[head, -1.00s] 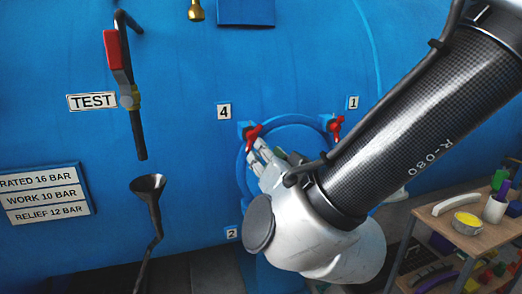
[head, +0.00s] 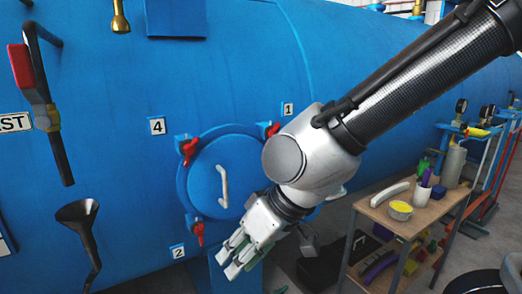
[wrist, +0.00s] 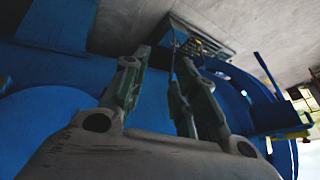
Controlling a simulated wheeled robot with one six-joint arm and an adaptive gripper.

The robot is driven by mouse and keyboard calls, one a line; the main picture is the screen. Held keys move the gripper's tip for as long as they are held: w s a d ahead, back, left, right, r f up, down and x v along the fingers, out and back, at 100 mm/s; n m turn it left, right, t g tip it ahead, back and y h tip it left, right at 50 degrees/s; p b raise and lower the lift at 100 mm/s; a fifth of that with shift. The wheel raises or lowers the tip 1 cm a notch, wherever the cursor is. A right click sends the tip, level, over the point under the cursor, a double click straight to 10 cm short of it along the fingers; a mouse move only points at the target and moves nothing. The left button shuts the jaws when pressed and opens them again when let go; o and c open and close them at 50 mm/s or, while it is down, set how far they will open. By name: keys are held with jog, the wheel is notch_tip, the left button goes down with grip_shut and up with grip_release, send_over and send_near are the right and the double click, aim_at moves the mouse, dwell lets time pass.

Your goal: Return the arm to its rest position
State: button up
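My arm reaches in from the upper right in the head view. My gripper (head: 232,262) hangs in the air in front of the lower part of the round blue hatch (head: 205,185), its fingers pointing down and left. In the wrist view the fingers of my gripper (wrist: 158,72) stand apart with nothing seen between them, so it looks open and empty. The hatch has a pale handle (head: 223,186) and red clamps, including the upper left clamp (head: 189,149) and the lower left clamp (head: 199,232). My arm partly covers the hatch's right side.
The blue autoclave (head: 100,130) fills the back. A red-handled test valve (head: 20,66) and a black funnel (head: 77,212) are at left.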

jog(key=d+r+m+t+h, duration=0.1)
jog(key=d+r+m+h, duration=0.1)
jog(key=d, duration=1.1)
jog(key=w+d+r+m+t+h, duration=0.1)
jog(key=d+r+m, duration=0.3)
jog(key=d, duration=1)
jog(key=w+d+r+m+t+h, duration=0.1)
jog(key=d+r+m+h, duration=0.2)
jog(key=d, duration=1)
jog(key=shift+d+r, duration=0.2)
jog(key=shift+r, duration=0.05)
jog(key=shift+w, duration=0.1)
